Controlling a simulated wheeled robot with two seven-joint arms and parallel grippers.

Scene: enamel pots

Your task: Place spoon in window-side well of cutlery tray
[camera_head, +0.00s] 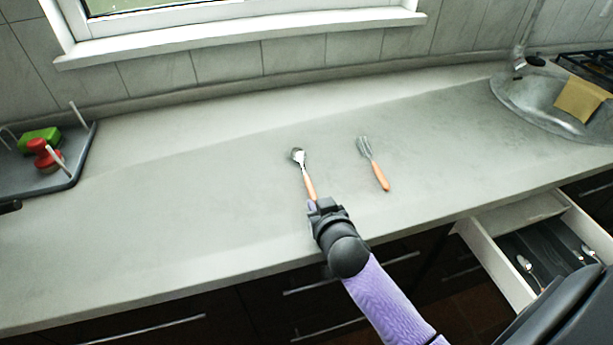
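The spoon (309,186) has a metal bowl and an orange handle. It is over the middle of the grey counter, bowl toward the window; I cannot tell whether it touches the counter. My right gripper (322,206) is at the near end of the handle, which it partly hides. Whether its fingers are closed on the handle does not show. The dark cutlery tray (541,242) is in the open drawer at the lower right, with some metal cutlery in it. Its near part is hidden by a dark shape in front. My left gripper is not in view.
A fork-like utensil (380,176) with an orange handle lies right of the spoon. A dark rack (75,172) with green and red items stands at the far left. A sink (512,96) with a tan cloth is at the right.

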